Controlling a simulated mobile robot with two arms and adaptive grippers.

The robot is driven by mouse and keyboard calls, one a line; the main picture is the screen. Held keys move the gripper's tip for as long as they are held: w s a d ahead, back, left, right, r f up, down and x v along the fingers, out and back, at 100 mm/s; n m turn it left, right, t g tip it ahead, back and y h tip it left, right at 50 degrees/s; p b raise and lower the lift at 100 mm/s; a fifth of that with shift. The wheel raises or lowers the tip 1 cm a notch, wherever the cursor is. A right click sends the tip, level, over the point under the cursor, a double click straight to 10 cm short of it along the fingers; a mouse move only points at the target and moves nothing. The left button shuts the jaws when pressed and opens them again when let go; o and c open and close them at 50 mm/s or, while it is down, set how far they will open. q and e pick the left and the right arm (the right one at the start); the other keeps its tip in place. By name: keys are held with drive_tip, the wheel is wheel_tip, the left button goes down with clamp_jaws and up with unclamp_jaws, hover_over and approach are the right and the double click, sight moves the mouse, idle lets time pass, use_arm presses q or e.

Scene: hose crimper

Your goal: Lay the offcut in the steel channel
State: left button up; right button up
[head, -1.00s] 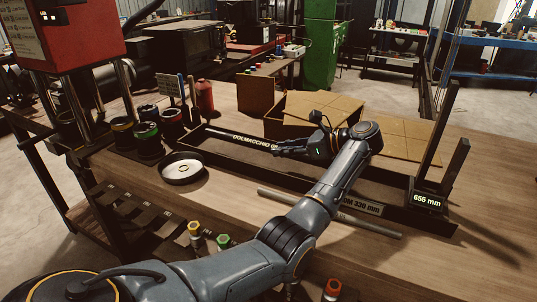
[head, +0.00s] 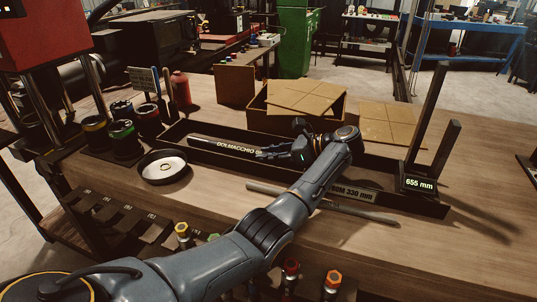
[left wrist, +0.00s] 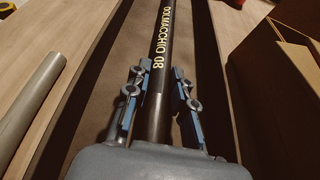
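The black hose piece with yellow lettering (head: 225,146), which I take to be the offcut, appears to lie lengthwise inside the long dark steel channel (head: 420,204). It also shows in the left wrist view (left wrist: 162,50), running away from the gripper. My left gripper (head: 268,153) is over the channel at the hose. In the left wrist view its blue-padded fingers (left wrist: 158,85) stand on either side of the hose, with a gap on both sides. The hose's near end is hidden by the gripper. My right gripper is not in view.
A grey rod (head: 330,205) lies on the bench in front of the channel. A round dish (head: 162,168) and several coloured pots stand left. A cardboard box (head: 300,98) is behind the channel. Dark uprights (head: 447,150) rise near the 655 mm label at right.

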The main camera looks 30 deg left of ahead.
use_arm(q)
drive_tip(key=o, duration=0.3)
drive_tip(key=shift+a, duration=0.15)
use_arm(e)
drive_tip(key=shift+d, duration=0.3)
use_arm(q)
drive_tip(key=shift+r, duration=0.1)
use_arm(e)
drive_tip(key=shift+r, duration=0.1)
use_arm(q)
drive_tip(key=shift+r+p, duration=0.2)
drive_tip(key=shift+p, duration=0.2)
drive_tip(key=b+v, duration=0.1)
drive_tip(key=v, duration=0.4)
drive_tip(key=b+v, duration=0.2)
drive_tip(key=v, duration=0.3)
drive_tip(key=shift+f, duration=0.2)
drive_tip(key=shift+b+v, duration=0.3)
drive_tip(key=shift+v, duration=0.65)
drive_tip(key=shift+r, duration=0.1)
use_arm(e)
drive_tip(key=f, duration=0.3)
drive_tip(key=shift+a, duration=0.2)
